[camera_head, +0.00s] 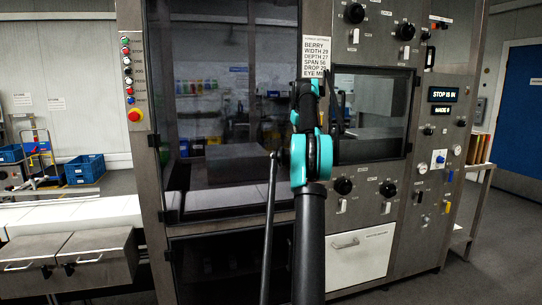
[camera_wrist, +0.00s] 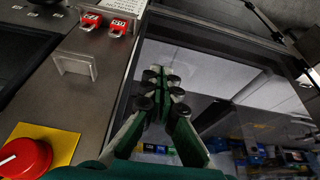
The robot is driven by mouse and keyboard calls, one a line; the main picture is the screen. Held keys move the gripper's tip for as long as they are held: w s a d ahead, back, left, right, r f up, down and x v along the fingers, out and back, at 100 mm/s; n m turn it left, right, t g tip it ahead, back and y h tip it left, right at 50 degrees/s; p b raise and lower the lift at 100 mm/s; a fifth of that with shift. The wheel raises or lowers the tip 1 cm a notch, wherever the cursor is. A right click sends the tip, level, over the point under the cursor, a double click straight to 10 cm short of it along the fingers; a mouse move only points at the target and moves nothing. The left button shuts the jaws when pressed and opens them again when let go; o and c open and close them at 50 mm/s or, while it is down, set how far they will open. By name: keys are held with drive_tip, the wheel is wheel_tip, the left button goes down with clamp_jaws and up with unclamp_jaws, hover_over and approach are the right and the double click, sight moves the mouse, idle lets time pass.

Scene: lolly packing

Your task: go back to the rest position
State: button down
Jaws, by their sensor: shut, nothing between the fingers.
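My gripper (camera_wrist: 164,85) shows in the wrist view with its green-backed fingers drawn together and nothing between them. It stands in front of the machine's dark glass door (camera_wrist: 215,70). In the head view my black and teal arm rises in front of the machine, and the fingers cannot be made out there. The machine's large glass door (camera_head: 225,120) shows left of my arm. A white settings card (camera_head: 317,55) is just above the arm's upper end.
In the wrist view a red knob on a yellow plate (camera_wrist: 25,155) and red switches (camera_wrist: 118,28) sit left of the fingers. The head view shows a red stop button (camera_head: 134,115), a white conveyor (camera_head: 75,213), blue crates (camera_head: 85,168) and a dial panel (camera_head: 372,190).

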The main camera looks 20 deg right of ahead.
drive_tip(key=s+a+f, duration=0.8)
drive_tip(key=a, duration=0.4)
drive_tip(key=s+a+f, duration=0.8)
drive_tip(key=s+a, duration=0.1)
drive_tip(key=a, duration=0.2)
drive_tip(key=s+a+f, duration=0.3)
drive_tip(key=s+f, duration=0.4)
drive_tip(key=s, duration=0.3)
drive_tip(key=s+a+f, duration=0.4)
drive_tip(key=s+f, duration=0.3)
drive_tip(key=s, duration=0.3)
drive_tip(key=s+a+f, duration=0.3)
drive_tip(key=s+f, duration=0.4)
drive_tip(key=s, duration=0.4)
drive_tip(key=shift+a+n, duration=0.3)
drive_tip(key=shift+a, duration=0.1)
